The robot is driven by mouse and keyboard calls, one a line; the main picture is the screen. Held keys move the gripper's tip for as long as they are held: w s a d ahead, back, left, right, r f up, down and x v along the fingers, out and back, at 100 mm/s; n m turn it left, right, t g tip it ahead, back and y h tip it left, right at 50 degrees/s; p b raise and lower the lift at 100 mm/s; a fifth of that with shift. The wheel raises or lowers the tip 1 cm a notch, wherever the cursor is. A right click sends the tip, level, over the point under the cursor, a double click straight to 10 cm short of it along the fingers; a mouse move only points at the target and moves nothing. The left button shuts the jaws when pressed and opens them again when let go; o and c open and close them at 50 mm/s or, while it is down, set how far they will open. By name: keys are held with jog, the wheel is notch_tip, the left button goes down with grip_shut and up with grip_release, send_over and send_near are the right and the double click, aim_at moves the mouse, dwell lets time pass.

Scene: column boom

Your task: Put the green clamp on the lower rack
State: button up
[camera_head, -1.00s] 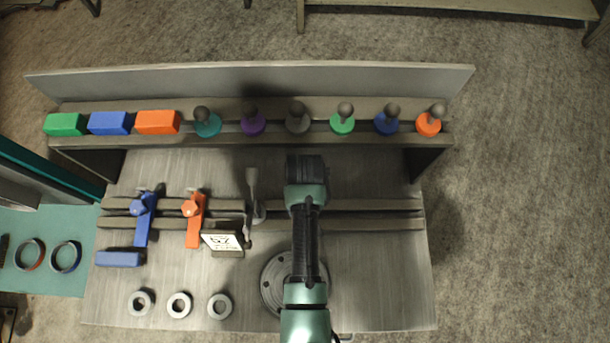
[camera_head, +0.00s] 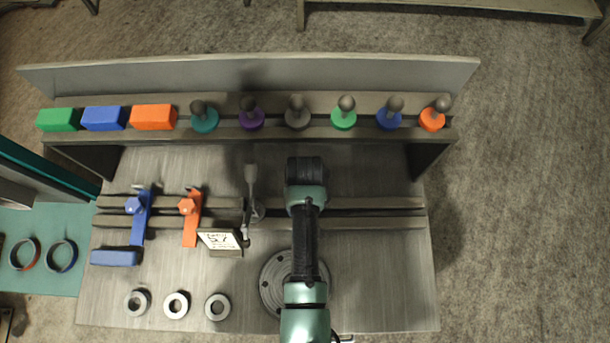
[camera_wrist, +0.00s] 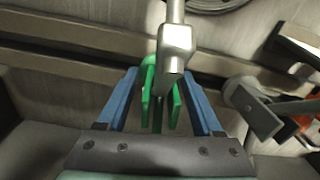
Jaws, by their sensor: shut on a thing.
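The green clamp (camera_wrist: 147,107) shows in the wrist view between the two blue fingers of my gripper (camera_wrist: 160,90), which is shut on it. A grey metal post with a square block (camera_wrist: 177,45) covers part of the clamp; I cannot tell whether it belongs to the clamp. In the head view my arm hides the gripper and the green clamp. The lower rack (camera_head: 370,213) is a pair of grey rails across the bench. A blue clamp (camera_head: 140,215) and an orange clamp (camera_head: 190,217) sit on its left part. Its right part is bare.
A thin grey upright post (camera_head: 250,185) and a small sign (camera_head: 220,242) stand just left of my arm. The upper rack (camera_head: 160,138) behind holds coloured blocks and several knobs. Rings and a blue block (camera_head: 115,258) lie in front.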

jog(key=shift+r, duration=0.1)
jog(key=o, duration=1.1)
jog(key=shift+o, duration=0.2)
jog(key=shift+r+p, duration=3.75)
jog(key=shift+p, duration=0.15)
jog(key=shift+o, duration=0.2)
jog(key=shift+o, duration=1.4)
jog(key=shift+f, duration=0.1)
